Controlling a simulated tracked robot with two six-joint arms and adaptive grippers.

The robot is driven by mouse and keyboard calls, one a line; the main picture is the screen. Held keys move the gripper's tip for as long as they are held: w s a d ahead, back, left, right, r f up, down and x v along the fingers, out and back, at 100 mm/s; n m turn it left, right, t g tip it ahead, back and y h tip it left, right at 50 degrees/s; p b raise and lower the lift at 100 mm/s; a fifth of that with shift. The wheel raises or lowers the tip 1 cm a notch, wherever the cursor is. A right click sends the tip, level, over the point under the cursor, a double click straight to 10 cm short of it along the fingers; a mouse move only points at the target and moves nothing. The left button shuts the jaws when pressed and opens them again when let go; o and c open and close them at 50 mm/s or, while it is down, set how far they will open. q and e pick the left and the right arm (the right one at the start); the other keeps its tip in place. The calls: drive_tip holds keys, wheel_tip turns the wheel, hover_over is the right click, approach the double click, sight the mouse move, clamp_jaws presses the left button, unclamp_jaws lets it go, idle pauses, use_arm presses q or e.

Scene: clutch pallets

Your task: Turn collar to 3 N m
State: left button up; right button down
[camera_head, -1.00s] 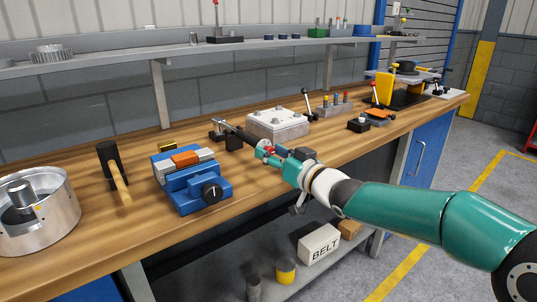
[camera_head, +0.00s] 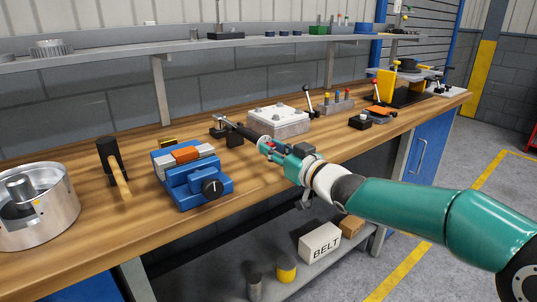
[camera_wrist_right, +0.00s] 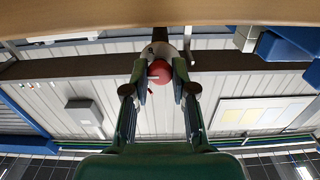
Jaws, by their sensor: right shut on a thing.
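The wrench-like tool (camera_head: 243,130) has a dark shaft and rests on black supports on the bench, in front of the white-topped block. Its near end points at my right gripper (camera_head: 267,147). My right gripper is shut on this end, where the collar is; in the right wrist view a red round end (camera_wrist_right: 160,72) sits between the two fingers, with a pale part behind it. My left gripper is not in view.
A blue vise (camera_head: 195,180), a hammer (camera_head: 113,168) and a metal drum (camera_head: 62,208) stand to the left. The white-topped block (camera_head: 279,121) with a lever is close behind the tool. The bench (camera_head: 85,255) has bare wood along its front edge.

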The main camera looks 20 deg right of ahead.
drive_tip(key=n+b, duration=0.2)
drive_tip(key=n, duration=0.2)
drive_tip(key=n+b, duration=0.2)
drive_tip(key=n, duration=0.3)
drive_tip(key=shift+a, duration=0.1)
drive_tip(key=n+b, duration=0.2)
drive_tip(key=n, duration=0.2)
drive_tip(key=shift+n, duration=0.3)
drive_tip(key=shift+n+b, duration=0.6)
drive_tip(key=shift+n, duration=1.6)
drive_tip(key=shift+f, duration=0.1)
drive_tip(key=c, duration=1)
unclamp_jaws()
drive_tip(key=shift+o, duration=0.2)
